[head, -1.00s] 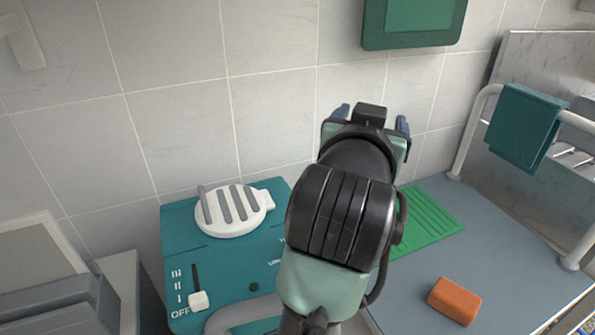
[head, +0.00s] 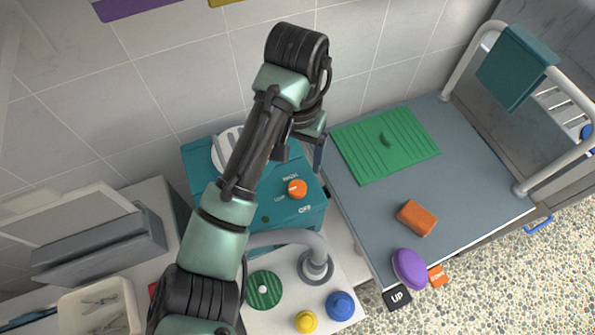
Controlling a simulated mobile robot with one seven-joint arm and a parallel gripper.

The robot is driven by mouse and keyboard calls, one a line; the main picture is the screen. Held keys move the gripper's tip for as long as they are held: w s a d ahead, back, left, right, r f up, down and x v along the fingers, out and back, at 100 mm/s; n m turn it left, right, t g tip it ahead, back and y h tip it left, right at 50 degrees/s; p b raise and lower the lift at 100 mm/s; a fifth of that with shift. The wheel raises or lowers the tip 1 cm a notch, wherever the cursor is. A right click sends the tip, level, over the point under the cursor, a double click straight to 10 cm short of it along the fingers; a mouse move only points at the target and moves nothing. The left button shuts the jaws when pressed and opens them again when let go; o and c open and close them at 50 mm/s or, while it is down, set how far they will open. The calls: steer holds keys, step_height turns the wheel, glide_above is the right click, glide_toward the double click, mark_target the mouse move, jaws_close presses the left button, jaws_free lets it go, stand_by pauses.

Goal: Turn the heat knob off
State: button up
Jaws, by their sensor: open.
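The orange heat knob (head: 297,188) sits on the teal unit (head: 311,221) left of centre. Labels around it include OFF below and others above and to its left. A pale mark on the knob seems to face left, but it is too small to tell the setting. My gripper (head: 306,155) is open above and just beyond the knob in the picture, apparently apart from it. One blue fingertip shows; the other is mostly hidden by my arm.
A grey table (head: 372,215) at right holds a green ribbed mat (head: 386,140), an orange block (head: 417,218) and a purple oval piece (head: 409,268). A curved grey pipe (head: 300,240) stands in front of the unit. A teal towel (head: 515,65) hangs on a rail at right.

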mark_target(298, 187)
step_height(298, 187, down, 12)
steer(key=b, duration=0.3)
steer(key=shift+f, duration=0.15)
steer(key=shift+c, duration=0.2)
jaws_close()
